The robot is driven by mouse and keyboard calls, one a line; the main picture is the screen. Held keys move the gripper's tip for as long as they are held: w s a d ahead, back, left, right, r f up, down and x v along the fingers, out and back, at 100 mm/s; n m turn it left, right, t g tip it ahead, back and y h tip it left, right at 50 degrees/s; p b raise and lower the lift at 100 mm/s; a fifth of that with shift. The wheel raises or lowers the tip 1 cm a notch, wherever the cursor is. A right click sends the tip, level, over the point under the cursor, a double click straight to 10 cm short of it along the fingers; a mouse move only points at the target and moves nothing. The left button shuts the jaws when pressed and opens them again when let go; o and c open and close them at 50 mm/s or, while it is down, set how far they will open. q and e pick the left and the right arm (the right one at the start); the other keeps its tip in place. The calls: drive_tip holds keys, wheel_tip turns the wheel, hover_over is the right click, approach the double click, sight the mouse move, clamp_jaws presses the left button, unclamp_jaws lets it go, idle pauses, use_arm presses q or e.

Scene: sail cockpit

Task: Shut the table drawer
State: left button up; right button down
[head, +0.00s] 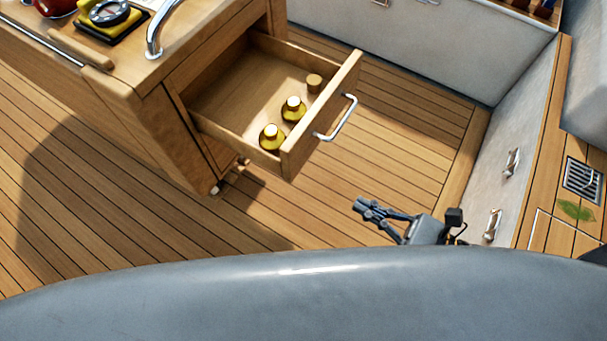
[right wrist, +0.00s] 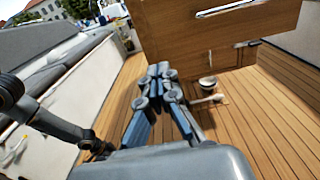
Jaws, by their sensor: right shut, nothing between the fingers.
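The wooden table drawer (head: 323,113) stands well open from the table (head: 150,75) in the head view. Its chrome bar handle (head: 338,120) is on the drawer front. Two brass-coloured pieces (head: 271,137) and a small round wooden piece (head: 314,83) lie inside. My right gripper (head: 360,204) is shut and empty, below and to the right of the drawer front in the head view, apart from it. In the right wrist view, the gripper (right wrist: 159,72) points toward the drawer front (right wrist: 215,35), whose handle (right wrist: 226,8) shows at the top edge. My left gripper is not in view.
A chrome rail (head: 160,30), a yellow and black item (head: 110,18) and a red object (head: 54,6) are on the table. A pale bench side with latches (head: 512,162) bounds the right. Bare plank floor (head: 400,150) lies between bench and drawer.

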sight(295, 167)
drive_tip(key=p+x, duration=0.3)
drive_tip(key=x, duration=1)
drive_tip(key=shift+w+a, duration=0.1)
drive_tip(key=shift+w, duration=0.05)
drive_tip(key=shift+w, duration=0.1)
